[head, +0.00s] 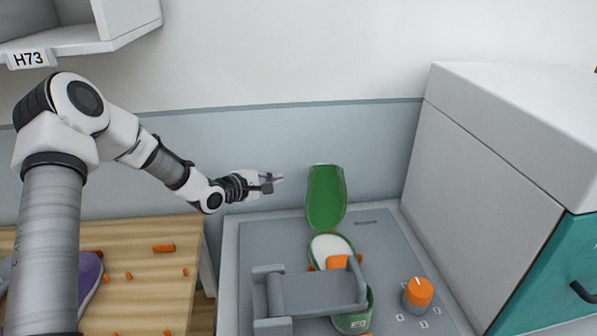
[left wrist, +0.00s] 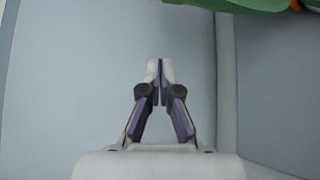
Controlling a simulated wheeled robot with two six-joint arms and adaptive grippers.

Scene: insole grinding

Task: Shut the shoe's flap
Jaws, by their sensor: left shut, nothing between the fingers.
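The green flap (head: 326,197) stands raised at the back of the grey machine, and its green edge also shows at the top of the left wrist view (left wrist: 235,4). In front of it lies the green shoe base (head: 352,322) with a white insole-like surface (head: 331,248), partly hidden by a grey bracket. My left gripper (head: 277,179) is shut and empty, left of the flap near its upper part and apart from it. Its closed fingertips show in the left wrist view (left wrist: 160,75). My right gripper is not in view.
A grey bracket (head: 312,290) stands over the machine's grey top (head: 249,240). An orange knob (head: 419,292) is at its right. A white cabinet (head: 480,180) bounds the right. The wooden table (head: 140,255) at left holds orange pieces (head: 164,248) and a purple item (head: 91,276).

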